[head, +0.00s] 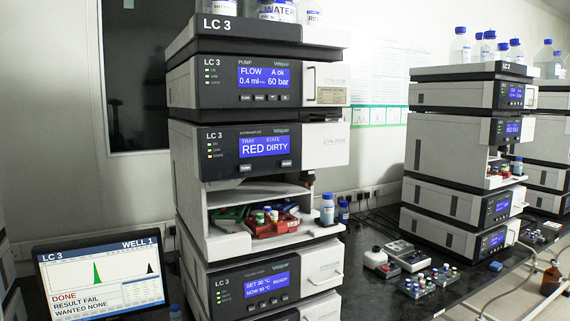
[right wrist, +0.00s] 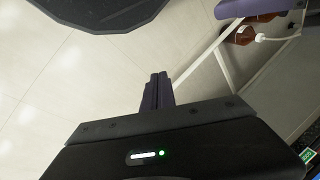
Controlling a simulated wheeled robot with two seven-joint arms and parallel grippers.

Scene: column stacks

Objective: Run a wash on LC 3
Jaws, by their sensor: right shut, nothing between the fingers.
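The LC 3 stack (head: 255,120) stands in the middle of the head view. Its pump (head: 225,92) reads FLOW 0.4 ml, A ok, 60 bar. Its autosampler (head: 225,160) reads RED and DIRTY. Two small buttons (head: 245,169) sit under that display, their labels too small to read surely. A red tray (head: 272,229) with vials lies in the open bay below. The lower module (head: 238,301) shows SET 30 and READY. My right gripper (right wrist: 157,92) is shut and empty over the floor in the right wrist view. My left gripper is out of view.
A monitor (head: 101,280) at lower left reads LC 3, WELL 1, DONE, RESULT FAIL, WANTED NONE. Another instrument stack (head: 458,160) stands to the right.

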